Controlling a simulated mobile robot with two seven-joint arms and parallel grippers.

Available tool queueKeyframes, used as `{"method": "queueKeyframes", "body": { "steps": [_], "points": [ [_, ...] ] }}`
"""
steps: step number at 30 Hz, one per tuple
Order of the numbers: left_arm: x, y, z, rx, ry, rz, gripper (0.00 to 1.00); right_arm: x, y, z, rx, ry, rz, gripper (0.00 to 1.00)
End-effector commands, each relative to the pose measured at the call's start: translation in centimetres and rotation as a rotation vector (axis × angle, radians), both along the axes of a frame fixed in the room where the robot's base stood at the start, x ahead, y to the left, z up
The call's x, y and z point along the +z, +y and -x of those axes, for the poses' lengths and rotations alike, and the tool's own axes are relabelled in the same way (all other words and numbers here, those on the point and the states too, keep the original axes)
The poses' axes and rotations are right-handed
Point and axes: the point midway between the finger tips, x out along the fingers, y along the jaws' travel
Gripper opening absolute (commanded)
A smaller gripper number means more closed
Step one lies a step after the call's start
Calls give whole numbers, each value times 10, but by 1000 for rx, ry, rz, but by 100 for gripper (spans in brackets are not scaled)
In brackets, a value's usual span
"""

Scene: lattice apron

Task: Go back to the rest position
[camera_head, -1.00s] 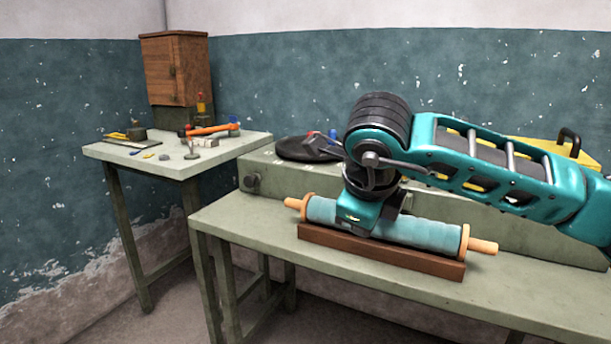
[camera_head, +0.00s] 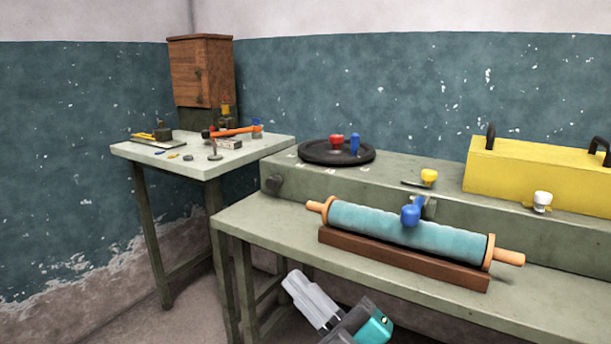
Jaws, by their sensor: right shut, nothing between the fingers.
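My right gripper (camera_head: 297,284) shows at the bottom of the head view, below and in front of the long bench's near edge. Its grey fingers are shut with nothing between them and point up and left. Part of its teal body is cut off by the bottom edge. It is apart from the bench and everything on it. My left gripper is not in view.
A light-blue roller (camera_head: 365,222) with wooden ends lies along a brown block (camera_head: 400,260) on the bench (camera_head: 270,222). A blue knob (camera_head: 411,215) shows at the roller. Behind stand a dark disc (camera_head: 312,153) and yellow box (camera_head: 545,172). A side table (camera_head: 190,169) holds tools.

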Motion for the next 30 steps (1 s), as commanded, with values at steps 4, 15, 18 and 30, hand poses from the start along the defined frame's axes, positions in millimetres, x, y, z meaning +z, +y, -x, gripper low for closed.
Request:
{"method": "queueKeyframes", "body": {
  "steps": [4, 15, 18, 30],
  "points": [
    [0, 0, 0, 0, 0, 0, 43, -84, -56, -12, -199, 445, -159, 0],
    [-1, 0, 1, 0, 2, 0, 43, -272, -142, 81, -515, 1306, -350, 0],
    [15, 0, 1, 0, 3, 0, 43, -280, -150, 106, -552, 1428, -372, 0],
    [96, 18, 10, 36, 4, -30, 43, -198, -168, 111, -598, 1399, -360, 0]
  ]
}}
